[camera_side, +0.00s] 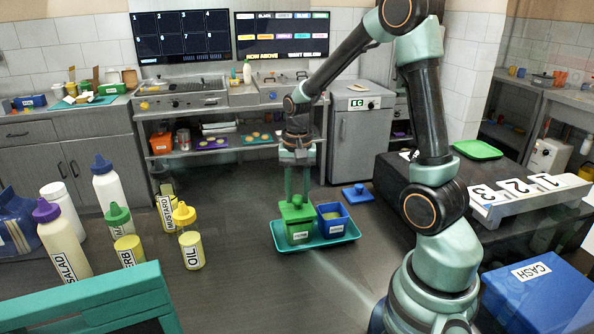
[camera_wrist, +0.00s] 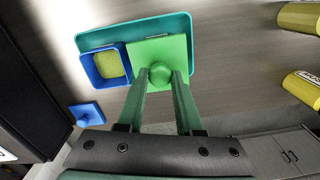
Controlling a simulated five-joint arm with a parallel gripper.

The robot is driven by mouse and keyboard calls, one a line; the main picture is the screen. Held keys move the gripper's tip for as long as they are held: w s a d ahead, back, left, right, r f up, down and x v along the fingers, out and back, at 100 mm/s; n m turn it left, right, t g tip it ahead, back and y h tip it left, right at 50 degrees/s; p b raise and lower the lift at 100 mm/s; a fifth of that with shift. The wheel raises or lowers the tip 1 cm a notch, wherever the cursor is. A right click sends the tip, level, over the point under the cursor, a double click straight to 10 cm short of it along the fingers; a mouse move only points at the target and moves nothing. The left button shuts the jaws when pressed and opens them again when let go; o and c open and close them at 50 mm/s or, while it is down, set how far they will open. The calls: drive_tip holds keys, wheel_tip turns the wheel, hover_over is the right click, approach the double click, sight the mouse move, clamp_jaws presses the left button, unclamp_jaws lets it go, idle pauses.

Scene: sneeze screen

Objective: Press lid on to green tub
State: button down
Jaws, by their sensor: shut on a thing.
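The green tub (camera_side: 298,231) stands upright on a teal tray. The green lid (camera_side: 289,210) lies over the tub's top, and in the wrist view the square green lid (camera_wrist: 157,52) hides the tub's opening. My gripper (camera_side: 297,196) points straight down above the tub. In the wrist view my gripper (camera_wrist: 161,78) is shut on the lid's round knob (camera_wrist: 160,74). I cannot tell whether the lid is fully seated on the rim.
A blue tub (camera_side: 333,224) with yellowish contents stands open beside the green tub on the teal tray (camera_side: 281,244). A blue lid (camera_side: 358,194) lies on the counter behind it. Several bottles, including an oil bottle (camera_side: 190,250), stand at left. A blue cash box (camera_side: 540,295) is at right.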

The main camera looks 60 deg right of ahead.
drive_tip(key=shift+f, duration=1)
idle(2.5)
drive_tip(key=shift+c, duration=2.4)
unclamp_jaws()
drive_tip(key=shift+r, duration=0.1)
drive_tip(key=shift+r, duration=3.45)
drive_tip(key=s+a+r+n+t, duration=0.2)
drive_tip(key=a+r+n, duration=0.2)
drive_tip(key=a+n, duration=0.2)
drive_tip(key=s+a+r+n+t, duration=0.3)
drive_tip(key=a+n, duration=0.3)
drive_tip(key=a, duration=0.2)
drive_tip(key=shift+s+a+r+t, duration=0.15)
drive_tip(key=shift+a+r+t, duration=0.15)
drive_tip(key=shift+r, duration=0.45)
